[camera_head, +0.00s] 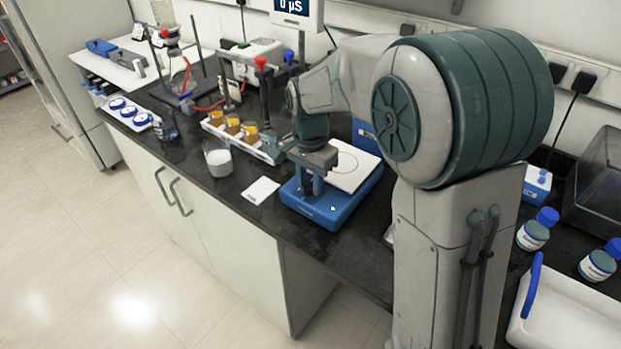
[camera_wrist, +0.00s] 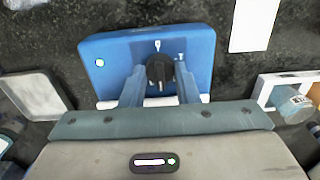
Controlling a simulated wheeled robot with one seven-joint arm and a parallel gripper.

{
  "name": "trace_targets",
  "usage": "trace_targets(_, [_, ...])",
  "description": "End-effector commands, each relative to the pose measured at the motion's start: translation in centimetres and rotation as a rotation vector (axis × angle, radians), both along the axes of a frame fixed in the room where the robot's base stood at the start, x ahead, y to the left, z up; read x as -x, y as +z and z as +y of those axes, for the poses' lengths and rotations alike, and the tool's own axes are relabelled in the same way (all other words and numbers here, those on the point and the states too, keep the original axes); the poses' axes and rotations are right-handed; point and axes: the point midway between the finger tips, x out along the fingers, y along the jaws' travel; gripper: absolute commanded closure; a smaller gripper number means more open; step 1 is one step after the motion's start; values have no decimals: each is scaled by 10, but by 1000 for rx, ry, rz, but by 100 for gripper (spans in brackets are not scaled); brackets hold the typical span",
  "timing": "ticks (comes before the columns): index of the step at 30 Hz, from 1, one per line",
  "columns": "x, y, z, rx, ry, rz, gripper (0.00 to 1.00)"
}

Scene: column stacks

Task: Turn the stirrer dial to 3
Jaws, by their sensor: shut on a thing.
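The stirrer (camera_head: 321,211) is a blue box with a white square top plate (camera_head: 352,168), standing on the dark bench. In the wrist view its blue front (camera_wrist: 110,62) carries a dark round dial (camera_wrist: 158,70) with a white pointer mark above it. My gripper (camera_wrist: 160,92) has its two fingers on either side of the dial and is shut on it. In the head view my gripper (camera_head: 312,185) is low at the stirrer's front, and it hides the dial there. The numbers around the dial are too small to read.
A white card (camera_head: 260,190) lies left of the stirrer. A beaker of white liquid (camera_head: 218,158) and a white rack with amber-topped vials (camera_head: 233,128) stand further left. Blue-capped bottles (camera_head: 533,234) and a white tray (camera_head: 565,315) are at the right.

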Motion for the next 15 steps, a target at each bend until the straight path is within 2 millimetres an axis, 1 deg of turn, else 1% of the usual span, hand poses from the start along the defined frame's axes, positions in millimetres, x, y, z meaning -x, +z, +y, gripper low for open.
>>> trace_targets(6, [1, 1, 1, 0, -195, 3, 95])
trace_targets(15, [1, 0, 1, 0, -405, 3, 95])
